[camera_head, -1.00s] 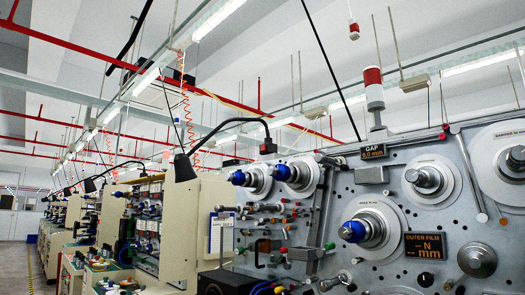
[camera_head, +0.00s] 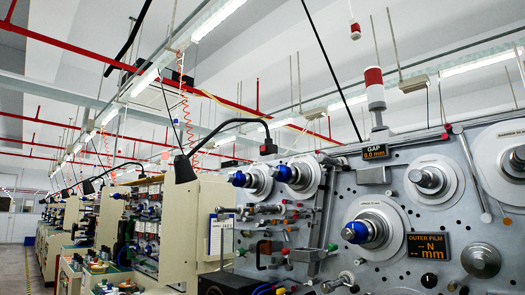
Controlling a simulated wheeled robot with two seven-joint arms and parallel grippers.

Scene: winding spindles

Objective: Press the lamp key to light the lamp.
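A black gooseneck lamp (camera_head: 186,168) hangs from a curved arm above the cream cabinets, in the middle of the head view. Its shade points down and no glow shows at it. I cannot make out the lamp key among the small knobs and levers on the grey machine panel (camera_head: 345,190). Neither of my grippers is in view.
The grey panel at right carries several spindles with discs, such as the blue-tipped one (camera_head: 356,231). It also bears a GAP display (camera_head: 375,152) and an OUTER FILM display (camera_head: 427,246). A red and white signal tower (camera_head: 375,90) stands above. An aisle floor (camera_head: 20,270) lies far left.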

